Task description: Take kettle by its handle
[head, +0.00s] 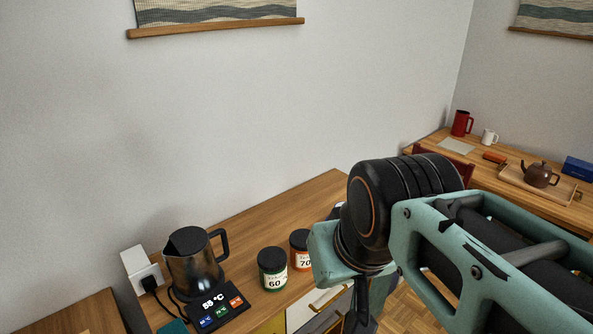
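A dark metallic kettle (192,273) stands upright at the left on a black base (222,309), whose lit display reads 55 °C. Its black loop handle (225,243) is on the right side and is clear of anything. My arm reaches in from the right. My gripper (361,305) shows only as a dark part below the wrist, to the right of the kettle and well apart from it. Its fingertips are hidden or cut off, so I cannot see whether it is open or holds anything.
Two dark jars, a green-labelled one (272,269) marked 60 and an orange-labelled one (301,250) marked 70, stand between kettle and arm. A white socket block (142,269) is left of the kettle. A brown teapot (538,174) sits on a far table.

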